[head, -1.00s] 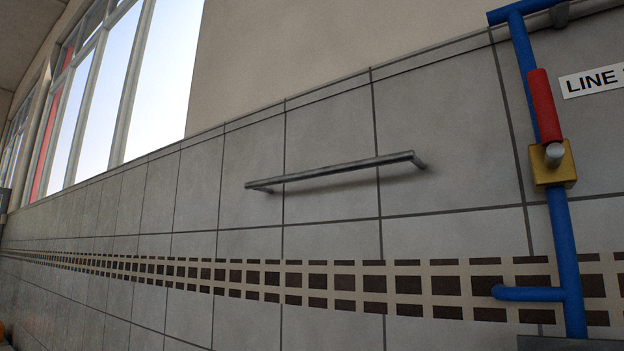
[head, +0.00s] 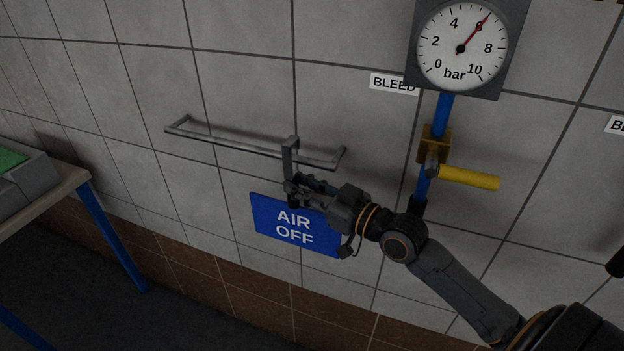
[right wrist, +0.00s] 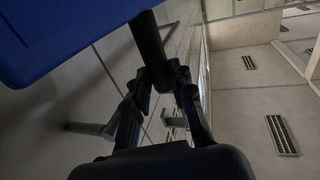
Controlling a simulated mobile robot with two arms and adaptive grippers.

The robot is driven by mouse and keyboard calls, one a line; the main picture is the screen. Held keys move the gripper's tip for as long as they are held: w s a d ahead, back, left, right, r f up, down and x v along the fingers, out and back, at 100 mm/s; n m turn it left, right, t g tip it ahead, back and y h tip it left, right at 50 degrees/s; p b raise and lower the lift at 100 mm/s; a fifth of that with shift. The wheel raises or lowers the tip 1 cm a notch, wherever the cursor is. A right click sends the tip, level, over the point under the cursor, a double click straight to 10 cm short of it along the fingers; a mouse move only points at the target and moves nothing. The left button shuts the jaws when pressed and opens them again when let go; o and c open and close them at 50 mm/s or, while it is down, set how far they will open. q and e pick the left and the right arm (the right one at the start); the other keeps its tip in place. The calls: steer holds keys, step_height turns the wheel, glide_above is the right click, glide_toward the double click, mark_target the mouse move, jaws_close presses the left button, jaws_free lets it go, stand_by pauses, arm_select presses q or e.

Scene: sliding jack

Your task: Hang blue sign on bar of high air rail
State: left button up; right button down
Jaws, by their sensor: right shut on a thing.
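The blue sign (head: 268,222), lettered "AIR OFF", hangs below my right gripper (head: 296,190) in the head view. My right gripper is shut on the sign's grey hook (head: 291,155), whose upper end shows above the fingers. The hook overlaps a grey metal bar (head: 235,146) on the tiled wall near its right half; I cannot tell whether it touches or passes over it. In the right wrist view, the sign (right wrist: 60,35) fills the upper left and the fingers (right wrist: 160,85) close on a dark shank. My left gripper is not in view.
A pressure gauge (head: 462,48), a blue pipe (head: 444,110) and a yellow lever (head: 469,178) are right of the bar. A "BLEED" label (head: 390,83) is beside the gauge. A blue-legged table (head: 62,190) stands at left. Bare wall surrounds the bar's left half.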

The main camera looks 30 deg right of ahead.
steer(key=w+a+r+p, duration=0.2)
steer(key=w+a+r, duration=0.15)
steer(key=r, duration=0.55)
steer(key=w+a+r+p, duration=0.2)
steer(key=w+r, duration=0.2)
steer(key=r, duration=0.5)
steer(key=w+a+r+p, duration=0.3)
steer(key=w+r, duration=0.1)
steer(key=r, duration=0.5)
steer(key=s+a+r+p, duration=0.2)
steer(key=a+r, duration=0.1)
steer(key=r, duration=0.7)
steer(key=s+a+r+p, duration=0.1)
steer(key=s+a+r, duration=0.2)
steer(key=r, duration=0.8)
steer(key=s+a+r+p, duration=0.2)
steer(key=a+r, duration=0.2)
steer(key=r, duration=0.6)
steer(key=w+d+f+p, duration=0.1)
steer(key=w+d+f, duration=0.2)
steer(key=w+d, duration=0.6)
steer(key=shift+w+d, duration=0.35)
steer(key=shift+d, duration=1.7)
steer(key=shift+f, duration=0.1)
steer(key=c, duration=1.1)
jaws_free()
